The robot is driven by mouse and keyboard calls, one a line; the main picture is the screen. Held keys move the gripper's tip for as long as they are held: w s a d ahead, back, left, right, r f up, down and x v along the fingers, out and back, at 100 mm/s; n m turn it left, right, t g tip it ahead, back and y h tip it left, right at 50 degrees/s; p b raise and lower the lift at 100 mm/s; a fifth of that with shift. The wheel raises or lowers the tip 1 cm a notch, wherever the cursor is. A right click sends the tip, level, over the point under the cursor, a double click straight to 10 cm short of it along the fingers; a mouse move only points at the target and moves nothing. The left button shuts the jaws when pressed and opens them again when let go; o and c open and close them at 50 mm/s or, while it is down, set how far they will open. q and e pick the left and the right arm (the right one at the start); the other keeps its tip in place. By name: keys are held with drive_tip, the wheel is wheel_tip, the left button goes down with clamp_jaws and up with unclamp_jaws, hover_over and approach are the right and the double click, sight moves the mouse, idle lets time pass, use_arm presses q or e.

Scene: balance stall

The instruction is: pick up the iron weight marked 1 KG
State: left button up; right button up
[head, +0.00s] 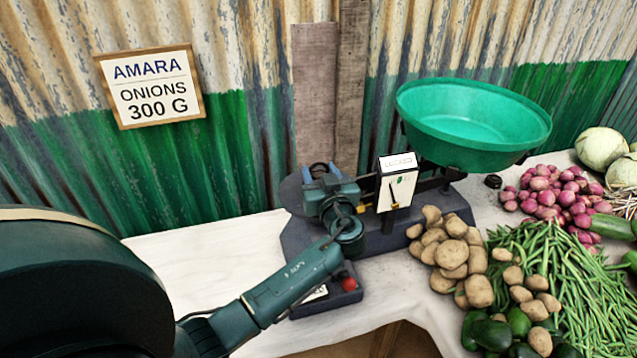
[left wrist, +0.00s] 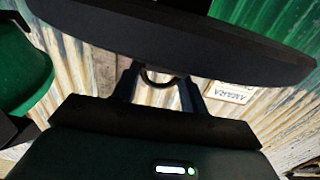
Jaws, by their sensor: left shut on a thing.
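My left gripper (head: 322,171) is over the dark plate (head: 291,197) on the left side of the balance. In the left wrist view its fingers (left wrist: 158,88) are shut about a dark ring (left wrist: 160,79), which looks like the handle of an iron weight. A wide dark slab spans the top of that view just beyond the fingers; I cannot tell the weight's body from it. In the head view my gripper and wrist hide the held thing. The 1 KG mark does not show. My right gripper is not in view.
The balance's green pan (head: 473,115) and white head box (head: 397,182) stand right of my gripper. A small dark piece (head: 493,181) lies by the pan. Potatoes (head: 452,255), beans (head: 545,275) and onions (head: 550,195) fill the right. The white tabletop (head: 205,250) is clear at left.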

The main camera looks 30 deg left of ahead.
use_arm(q)
clamp_jaws()
drive_tip(key=shift+w+r, duration=0.1)
drive_tip(key=shift+r, duration=0.1)
